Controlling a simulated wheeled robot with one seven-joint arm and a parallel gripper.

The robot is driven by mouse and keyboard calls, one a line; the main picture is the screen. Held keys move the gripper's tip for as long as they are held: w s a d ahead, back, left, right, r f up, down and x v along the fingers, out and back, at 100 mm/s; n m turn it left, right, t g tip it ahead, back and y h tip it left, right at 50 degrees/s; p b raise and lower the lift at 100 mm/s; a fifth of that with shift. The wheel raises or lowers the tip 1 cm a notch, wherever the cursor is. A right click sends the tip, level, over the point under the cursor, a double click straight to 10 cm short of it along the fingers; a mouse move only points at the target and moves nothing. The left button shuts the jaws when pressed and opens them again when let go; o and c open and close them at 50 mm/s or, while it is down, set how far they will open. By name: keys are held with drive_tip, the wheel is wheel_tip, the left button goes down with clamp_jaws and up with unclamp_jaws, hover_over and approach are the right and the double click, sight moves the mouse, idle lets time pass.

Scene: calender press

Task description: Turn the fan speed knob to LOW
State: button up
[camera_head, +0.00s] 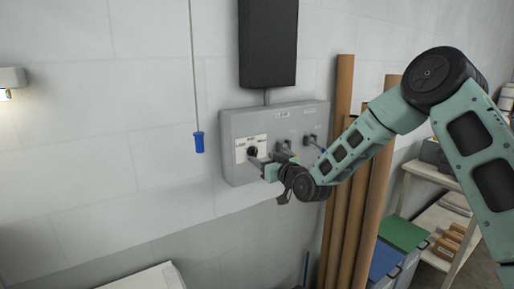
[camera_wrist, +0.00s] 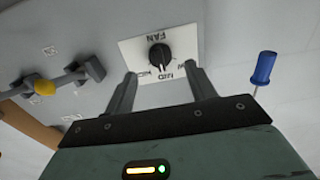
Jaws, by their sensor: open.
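The fan speed knob (camera_wrist: 159,56) is round and black, on a white plate (camera_wrist: 184,42) lettered FAN. The wrist view shows the plate upside down, with MID at the edge nearest my gripper. Smaller labels on either side are hard to read, and I cannot tell the knob's setting. In the head view the knob (camera_head: 252,151) is at the left of the grey control box (camera_head: 233,172). My gripper (camera_wrist: 162,76) is open, with its two fingers apart and nothing between them. The fingertips are close to the plate, on the MID side of the knob; I cannot tell whether they touch.
A blue pull handle (camera_head: 199,142) hangs on a cord to the left of the box. Brown tubes (camera_head: 340,215) stand on the right. A black panel (camera_head: 268,43) is above.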

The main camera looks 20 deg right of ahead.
sight(256, 154)
drive_tip(key=shift+p+x, duration=0.85)
drive_tip(key=shift+x, duration=1.6)
drive_tip(key=c, duration=1)
